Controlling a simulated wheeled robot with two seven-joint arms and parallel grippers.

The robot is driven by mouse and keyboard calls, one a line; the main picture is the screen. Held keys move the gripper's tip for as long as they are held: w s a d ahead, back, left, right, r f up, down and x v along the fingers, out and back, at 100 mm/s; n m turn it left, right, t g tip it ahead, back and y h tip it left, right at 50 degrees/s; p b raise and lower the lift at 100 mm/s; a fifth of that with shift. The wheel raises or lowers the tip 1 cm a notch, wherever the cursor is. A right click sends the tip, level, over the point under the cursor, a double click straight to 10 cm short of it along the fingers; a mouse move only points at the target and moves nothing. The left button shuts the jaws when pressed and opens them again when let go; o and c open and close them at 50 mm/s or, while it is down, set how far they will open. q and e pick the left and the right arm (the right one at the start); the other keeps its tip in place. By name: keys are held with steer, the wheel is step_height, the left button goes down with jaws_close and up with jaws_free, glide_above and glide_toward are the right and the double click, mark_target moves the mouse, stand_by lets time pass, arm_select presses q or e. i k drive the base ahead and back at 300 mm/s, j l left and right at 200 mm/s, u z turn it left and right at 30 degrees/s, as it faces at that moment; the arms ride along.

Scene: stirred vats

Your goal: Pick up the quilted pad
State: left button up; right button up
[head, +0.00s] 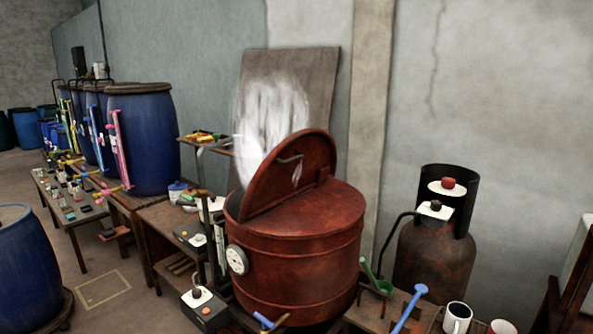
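I cannot make out a quilted pad anywhere in the head view. Neither of my grippers shows in the head view. The rust-red vat (300,255) stands in the middle, with its hinged lid (285,180) tilted up and pale steam (270,110) rising behind it. A round white gauge (237,260) is on its left side.
Blue barrels (145,140) stand at the left behind a low bench (65,195) with small items. A gas cylinder (432,260) stands right of the vat. A white mug (457,318) and a blue ladle (411,309) are at the lower right. Floor (125,265) shows at left.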

mark_target(208, 138)
steer(key=i+j+u, duration=0.2)
steer(key=u, duration=0.2)
steer(key=i+u, duration=0.65)
steer(key=u, duration=0.2)
steer(key=i+u, duration=0.3)
steer(key=u, duration=0.15)
steer(key=i+j, duration=0.1)
steer(key=i, duration=0.7)
steer(key=i+j+z, duration=0.1)
steer(key=i, duration=0.7)
steer(key=i+z, duration=0.45)
steer(key=i+j+z, duration=0.2)
steer(key=z, duration=0.25)
steer(key=i+j+z, duration=0.25)
steer(key=z, duration=0.2)
steer(key=i+j+z, duration=0.25)
steer(key=z, duration=0.2)
steer(key=j, duration=0.1)
